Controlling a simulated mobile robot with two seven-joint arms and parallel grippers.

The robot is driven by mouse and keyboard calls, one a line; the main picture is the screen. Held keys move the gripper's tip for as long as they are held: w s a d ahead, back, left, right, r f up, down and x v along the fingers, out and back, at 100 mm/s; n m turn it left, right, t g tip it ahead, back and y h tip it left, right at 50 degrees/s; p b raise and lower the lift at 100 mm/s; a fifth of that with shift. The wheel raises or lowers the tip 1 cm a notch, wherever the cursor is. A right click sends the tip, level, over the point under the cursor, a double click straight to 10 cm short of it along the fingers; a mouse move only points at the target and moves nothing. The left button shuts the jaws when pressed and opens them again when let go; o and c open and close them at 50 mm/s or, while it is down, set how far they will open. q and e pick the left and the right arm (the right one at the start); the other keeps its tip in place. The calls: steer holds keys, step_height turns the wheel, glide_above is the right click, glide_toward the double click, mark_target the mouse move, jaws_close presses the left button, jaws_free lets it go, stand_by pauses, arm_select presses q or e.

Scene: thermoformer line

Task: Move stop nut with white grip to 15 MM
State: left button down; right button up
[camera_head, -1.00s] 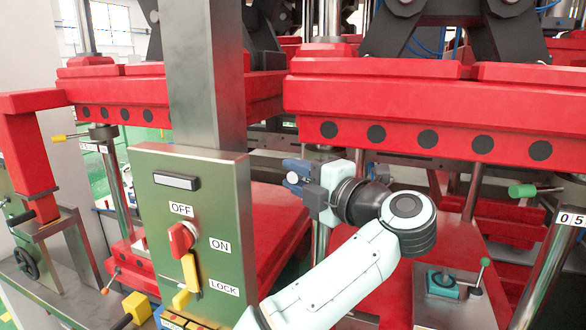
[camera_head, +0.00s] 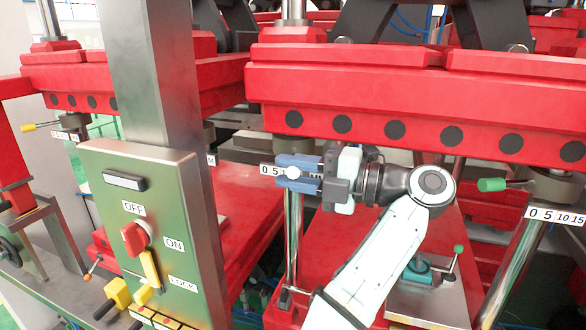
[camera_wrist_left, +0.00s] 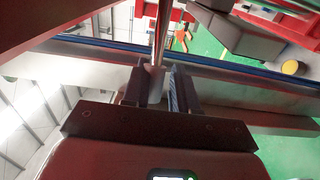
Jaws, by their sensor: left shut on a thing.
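The white grip (camera_head: 292,173) of the stop nut shows as a small round white end at the fingers of my left gripper (camera_head: 298,172), just under the red platen. My left gripper is shut on this grip; its blue fingers hide most of it and the nut. In the left wrist view, a pale piece, the grip (camera_wrist_left: 156,84), sits between the fingers beside a shiny rod (camera_wrist_left: 160,40). A scale label (camera_head: 268,169) reading "0 5" shows left of the fingers; the rest is mostly covered. My right gripper is not in view.
A green grip (camera_head: 492,185) on another nut sits by a "0 5 10 15" label (camera_head: 556,216) at the right. A control box (camera_head: 145,230) with a red switch stands left on a steel post. The red platen (camera_head: 400,95) hangs close above my left arm.

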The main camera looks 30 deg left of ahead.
arm_select(q)
steer(key=shift+w+d, duration=0.1)
stand_by(0.3)
steer(key=c, duration=1)
jaws_free()
steer(key=shift+d, duration=0.1)
steer(key=shift+o, duration=0.2)
